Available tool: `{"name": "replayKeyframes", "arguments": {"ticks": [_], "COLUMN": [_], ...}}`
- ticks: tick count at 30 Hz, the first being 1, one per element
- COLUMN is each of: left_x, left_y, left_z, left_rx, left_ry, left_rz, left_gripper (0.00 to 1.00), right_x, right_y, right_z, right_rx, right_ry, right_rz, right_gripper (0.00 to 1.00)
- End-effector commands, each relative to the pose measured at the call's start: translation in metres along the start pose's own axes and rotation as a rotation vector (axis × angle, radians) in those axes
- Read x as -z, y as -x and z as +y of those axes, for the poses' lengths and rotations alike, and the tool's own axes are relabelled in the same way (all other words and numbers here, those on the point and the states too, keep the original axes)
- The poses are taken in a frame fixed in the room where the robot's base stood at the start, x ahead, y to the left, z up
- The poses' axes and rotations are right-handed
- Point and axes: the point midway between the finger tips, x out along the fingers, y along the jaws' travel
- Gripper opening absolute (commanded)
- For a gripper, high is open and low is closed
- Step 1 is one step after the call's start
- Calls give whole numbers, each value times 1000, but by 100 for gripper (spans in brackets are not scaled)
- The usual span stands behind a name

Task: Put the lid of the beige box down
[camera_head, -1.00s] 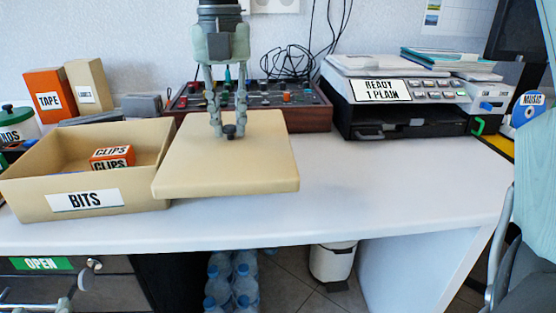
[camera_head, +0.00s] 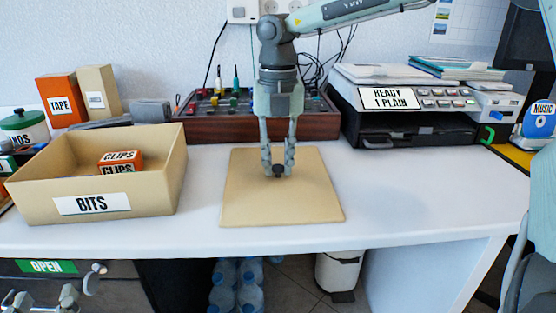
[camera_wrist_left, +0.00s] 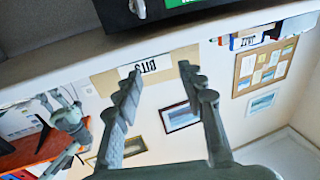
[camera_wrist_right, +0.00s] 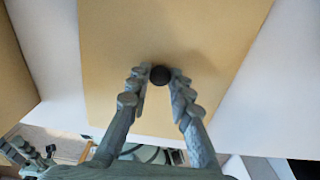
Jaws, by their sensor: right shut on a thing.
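My right gripper (camera_head: 278,170) points down and is shut on the lid's dark knob (camera_head: 279,171). The right wrist view shows the knob (camera_wrist_right: 160,75) between the fingertips. My left gripper (camera_head: 40,300) is low at the left, by the drawer front; in the left wrist view (camera_wrist_left: 158,80) its fingers are apart and empty.
A control panel (camera_head: 215,128) with coloured knobs stands behind the lid. A printer (camera_head: 410,125) stands at the back right. TAPE (camera_head: 62,102) and beige cartons (camera_head: 98,92) are behind the box. The desk right of the lid is clear.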

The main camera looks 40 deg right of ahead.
Motion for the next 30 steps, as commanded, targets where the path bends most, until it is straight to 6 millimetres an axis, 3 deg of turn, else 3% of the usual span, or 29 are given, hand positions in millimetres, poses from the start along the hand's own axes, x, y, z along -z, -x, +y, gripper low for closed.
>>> {"name": "replayKeyframes", "arguments": {"ticks": [18, 19, 23, 30], "left_x": [15, 16, 16, 16], "left_y": [-1, -1, -1, -1], "left_z": [4, 4, 5, 5], "left_rx": [-6, -7, -8, -8], "left_ry": [10, 11, 14, 15], "left_rz": [74, 80, 79, 77], "left_gripper": [40, 40, 40, 40], "right_x": [0, 0, 0, 0], "right_y": [-3, -3, -3, -3], "right_z": [0, 0, 0, 0], "right_rx": [1, 1, 1, 1], "right_ry": [0, 0, 0, 0], "right_rz": [0, 0, 0, 0], "right_gripper": [0, 21, 38, 41]}}
